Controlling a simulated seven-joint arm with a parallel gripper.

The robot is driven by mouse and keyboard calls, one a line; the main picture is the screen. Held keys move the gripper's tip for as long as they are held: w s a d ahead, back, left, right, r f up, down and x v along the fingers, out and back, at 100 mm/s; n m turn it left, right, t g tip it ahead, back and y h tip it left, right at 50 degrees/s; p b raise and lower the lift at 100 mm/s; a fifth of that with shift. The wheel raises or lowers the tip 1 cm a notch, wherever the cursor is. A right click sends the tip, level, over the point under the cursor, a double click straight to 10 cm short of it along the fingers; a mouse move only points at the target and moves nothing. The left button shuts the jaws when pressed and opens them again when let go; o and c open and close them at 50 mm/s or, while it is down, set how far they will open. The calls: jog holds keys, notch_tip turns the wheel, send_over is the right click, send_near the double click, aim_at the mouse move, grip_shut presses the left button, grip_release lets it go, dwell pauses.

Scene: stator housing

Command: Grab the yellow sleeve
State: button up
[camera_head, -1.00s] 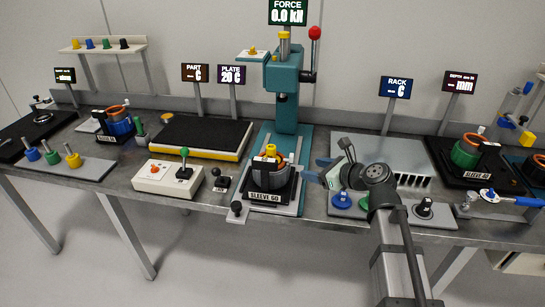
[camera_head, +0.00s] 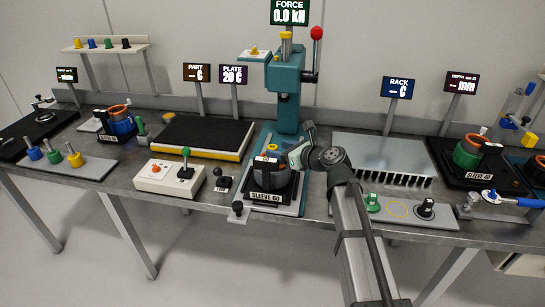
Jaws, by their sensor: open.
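A small yellow piece (camera_head: 272,147), likely the yellow sleeve, shows at the top of a dark housing (camera_head: 268,173) with orange inside. The housing stands in the fixture labelled SLEEVE 60 (camera_head: 266,196), under the teal press (camera_head: 288,95). My gripper (camera_head: 297,154) is open, just right of the housing's top and close to the yellow piece. I cannot tell whether it touches anything. Its fingertips are small and partly hidden.
A finned metal rack (camera_head: 385,155) lies right of my arm. A panel with a green knob (camera_head: 372,203) and a black knob (camera_head: 424,208) is in front. A white control box (camera_head: 168,178) stands left. The press's red-knobbed lever (camera_head: 316,33) rises above.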

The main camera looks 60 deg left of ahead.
aim_at(269, 147)
jog(key=shift+s+x, duration=0.2)
jog(key=shift+x, duration=2.5)
jog(key=shift+d+r, duration=0.1)
grip_shut()
